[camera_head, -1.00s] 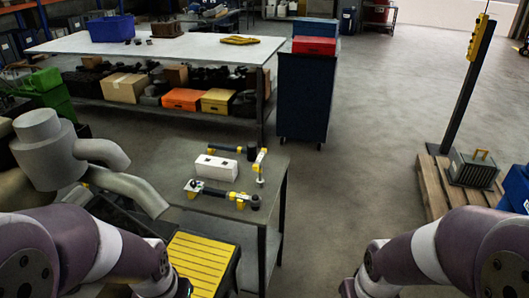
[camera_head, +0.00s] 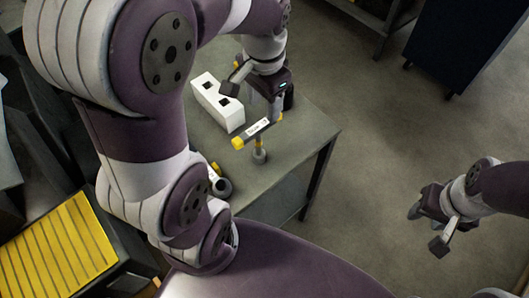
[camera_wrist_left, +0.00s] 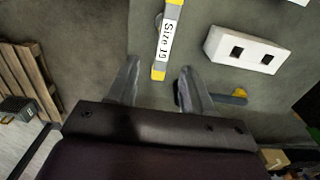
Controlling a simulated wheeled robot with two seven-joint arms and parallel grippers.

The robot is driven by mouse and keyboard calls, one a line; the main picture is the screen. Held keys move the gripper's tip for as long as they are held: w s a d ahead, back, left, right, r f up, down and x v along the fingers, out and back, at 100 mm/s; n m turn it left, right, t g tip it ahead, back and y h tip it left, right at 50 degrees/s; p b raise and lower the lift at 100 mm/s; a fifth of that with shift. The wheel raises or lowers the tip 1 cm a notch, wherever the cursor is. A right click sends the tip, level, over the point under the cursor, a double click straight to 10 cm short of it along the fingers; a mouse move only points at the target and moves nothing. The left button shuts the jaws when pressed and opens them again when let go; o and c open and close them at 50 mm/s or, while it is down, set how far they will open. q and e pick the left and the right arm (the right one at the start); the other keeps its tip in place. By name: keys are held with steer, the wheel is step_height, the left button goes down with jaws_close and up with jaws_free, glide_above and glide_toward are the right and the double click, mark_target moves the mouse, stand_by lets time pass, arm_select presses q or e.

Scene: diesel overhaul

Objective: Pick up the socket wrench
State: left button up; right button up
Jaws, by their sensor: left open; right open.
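Another tool (camera_wrist_left: 228,98), dark with a yellow part, is partly hidden behind the right finger. My right gripper (camera_head: 440,218) is open and empty, away from the table.
A white block (camera_head: 215,104) with two square holes stands on the table (camera_head: 300,140), close to my left gripper. Part of another yellow and dark tool (camera_head: 217,181) shows beside my left arm. A yellow slatted step (camera_head: 55,250) is at lower left.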

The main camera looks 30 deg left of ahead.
mark_target(258, 126)
arm_select(q)
steer(key=f, duration=0.1)
steer(key=s+f, duration=0.1)
steer(key=f, duration=0.1)
steer(key=s+a+f+b, duration=0.1)
steer(key=f, duration=0.6)
steer(key=shift+w+f, duration=0.2)
steer(key=shift+w, duration=0.2)
steer(key=shift+s+a+f, duration=0.1)
steer(key=shift+s+f, duration=0.05)
steer(key=shift+f, duration=0.25)
steer(key=shift+c, duration=0.9)
jaws_close()
arm_select(e)
steer(key=f, duration=0.1)
steer(key=s+f, duration=0.1)
steer(key=shift+s+a+f, duration=0.1)
steer(key=shift+a+f, duration=0.25)
